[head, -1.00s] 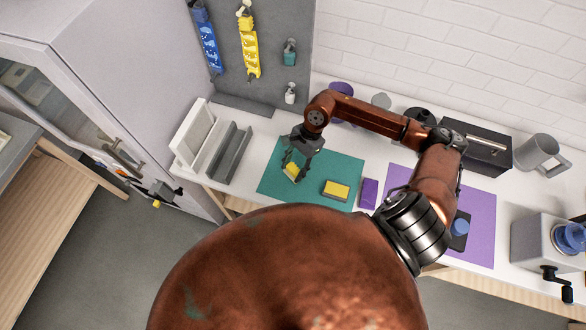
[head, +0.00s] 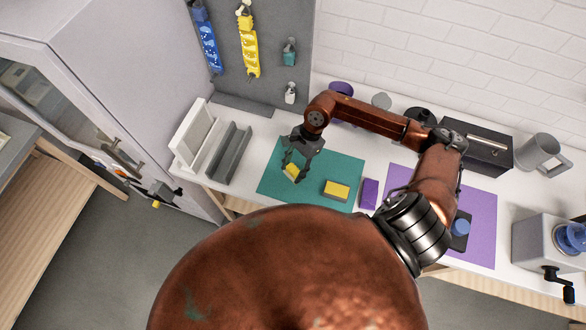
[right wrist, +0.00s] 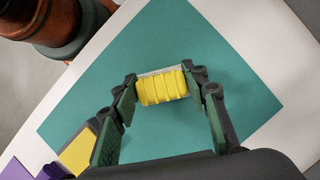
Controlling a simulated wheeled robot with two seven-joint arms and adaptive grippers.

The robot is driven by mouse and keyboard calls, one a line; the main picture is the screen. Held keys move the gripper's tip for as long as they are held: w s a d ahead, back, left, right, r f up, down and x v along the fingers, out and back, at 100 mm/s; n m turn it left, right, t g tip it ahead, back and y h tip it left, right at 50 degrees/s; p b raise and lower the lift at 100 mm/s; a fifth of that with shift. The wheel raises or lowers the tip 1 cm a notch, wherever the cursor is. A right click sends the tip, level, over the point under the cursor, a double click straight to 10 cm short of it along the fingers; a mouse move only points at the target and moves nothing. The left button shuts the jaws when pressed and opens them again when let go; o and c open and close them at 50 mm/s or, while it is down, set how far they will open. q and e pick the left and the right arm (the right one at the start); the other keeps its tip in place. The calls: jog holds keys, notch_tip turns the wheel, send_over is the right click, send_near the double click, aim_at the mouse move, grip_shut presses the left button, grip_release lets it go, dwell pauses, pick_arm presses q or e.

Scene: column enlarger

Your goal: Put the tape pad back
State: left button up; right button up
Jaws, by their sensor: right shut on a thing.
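A small yellow ribbed pad with a pale backing, which looks like the tape pad (right wrist: 162,88), is between the fingers of my right gripper (right wrist: 163,84) in the right wrist view. In the head view the right gripper (head: 296,168) is over the left part of the teal mat (head: 320,162), shut on this yellow pad (head: 291,172). Whether the pad touches the mat or hangs just above it, I cannot tell. My left gripper is not in view.
A yellow-topped grey block (head: 337,190) and a purple block (head: 369,193) lie right of the gripper. A purple mat (head: 480,205) is farther right. A grey slotted holder (head: 229,153) stands left of the teal mat. A grey pegboard (head: 272,25) rises behind.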

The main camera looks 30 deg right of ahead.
jog(key=shift+f+b, duration=0.35)
dwell(0.3)
jog(key=o, duration=1.5)
jog(key=shift+d+r, duration=0.1)
jog(key=shift+r, duration=0.05)
jog(key=shift+p+v, duration=1.05)
jog(key=shift+v, duration=2.75)
jog(key=shift+r, duration=0.1)
jog(key=v, duration=1.2)
